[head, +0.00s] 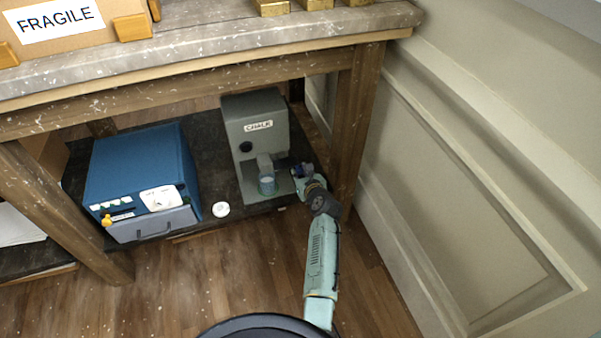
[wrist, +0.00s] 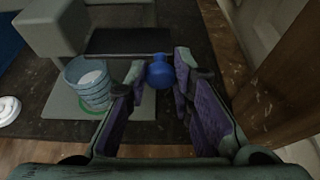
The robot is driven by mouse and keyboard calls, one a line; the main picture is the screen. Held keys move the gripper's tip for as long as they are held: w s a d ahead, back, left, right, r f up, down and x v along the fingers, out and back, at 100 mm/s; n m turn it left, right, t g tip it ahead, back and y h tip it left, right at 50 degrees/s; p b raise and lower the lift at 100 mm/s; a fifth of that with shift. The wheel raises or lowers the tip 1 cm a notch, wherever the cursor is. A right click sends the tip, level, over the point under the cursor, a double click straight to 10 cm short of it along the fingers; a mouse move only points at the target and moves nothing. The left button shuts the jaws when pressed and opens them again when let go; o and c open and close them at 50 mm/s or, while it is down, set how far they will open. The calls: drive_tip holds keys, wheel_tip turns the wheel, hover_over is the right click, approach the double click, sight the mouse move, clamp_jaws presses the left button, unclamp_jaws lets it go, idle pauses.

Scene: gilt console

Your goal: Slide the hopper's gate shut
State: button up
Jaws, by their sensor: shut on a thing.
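The grey hopper (head: 253,125) labelled CHALK stands on the low shelf in the head view. Its grey spout also shows at the upper left of the wrist view (wrist: 60,22). The gate, a flat black plate (wrist: 125,40), sticks out to the right of the spout. A round blue knob (wrist: 160,74) sits at the plate's near edge. My gripper (wrist: 160,80) is shut on the blue knob, with a finger on either side. In the head view my gripper (head: 302,171) is at the hopper's right front. A bluish cup (wrist: 88,84) with white contents stands below the spout.
A blue machine (head: 137,175) with a grey drawer stands left of the hopper. A small white round thing (head: 221,209) lies between them at the shelf's front. A wooden table leg (head: 356,120) and the panelled wall are close on the right.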

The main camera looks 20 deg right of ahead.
clamp_jaws()
drive_tip(key=a+p, duration=0.3)
drive_tip(key=a, duration=0.2)
drive_tip(key=shift+p, duration=0.3)
drive_tip(key=o, duration=0.9)
unclamp_jaws()
drive_tip(key=v, duration=1.2)
